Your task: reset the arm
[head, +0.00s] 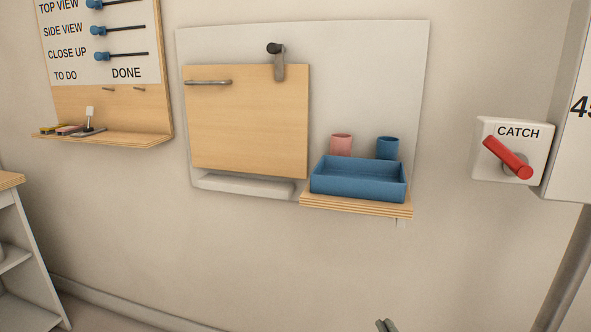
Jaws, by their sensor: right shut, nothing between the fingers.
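Only the tip of my right gripper (386,325) shows, at the bottom edge of the head view, right of centre. Its fingers are together with nothing seen between them. It is low, well below the small shelf, and touches nothing in view. The rest of that arm is out of the picture. My left gripper is not in view.
A wooden door panel (245,125) with a dark-knobbed latch (278,62) is on the wall. Beside it, a plywood shelf (355,207) bears a blue tray (358,187), a pink cup (341,144) and a blue cup (387,148). A red lever (508,158) is at right. The lower wall is clear.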

